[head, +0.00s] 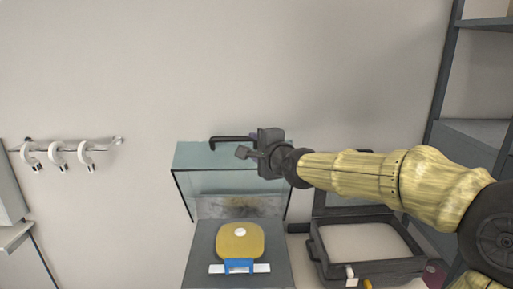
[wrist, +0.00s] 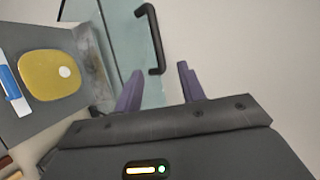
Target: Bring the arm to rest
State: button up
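My arm reaches in from the right in the head view. My gripper (head: 255,146) is in front of the wall, at the top right of a glass-fronted case. In the wrist view its two purple fingers (wrist: 162,80) stand apart with nothing held between them. A black bar handle (head: 230,139) on the glass panel (head: 232,160) is close to the gripper in the head view. In the wrist view the handle (wrist: 150,38) shows beyond the fingertips, apart from them. The fingers are mostly hidden in the head view.
A yellow rounded pad (head: 240,241) with a blue and white piece (head: 238,266) lies on the grey surface below the glass. A black-rimmed tray (head: 362,250) stands right, below my arm. A rail with white hooks (head: 60,152) is on the left wall. Dark shelving (head: 475,135) stands right.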

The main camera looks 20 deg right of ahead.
jog(key=s+a+f+n+g, duration=0.3)
jog(key=f+n, duration=0.1)
jog(key=f, duration=0.6)
jog(key=s+a+f+n+g, duration=0.2)
jog(key=s+f+n+g, duration=0.15)
jog(key=f, duration=0.75)
jog(key=s+d+f+n+g+h, duration=0.1)
jog(key=s+f+n+g, duration=0.2)
jog(key=s, duration=0.6)
jog(key=s+d+f+n+g+h, duration=0.1)
jog(key=s+f+n+g, duration=0.2)
jog(key=s+f+n, duration=0.3)
jog(key=s+f, duration=0.1)
jog(key=s, duration=0.2)
jog(key=shift+s+f+g+h+b, duration=0.3)
jog(key=shift+s+f+g+b, duration=0.05)
jog(key=shift+s+f+b, duration=0.05)
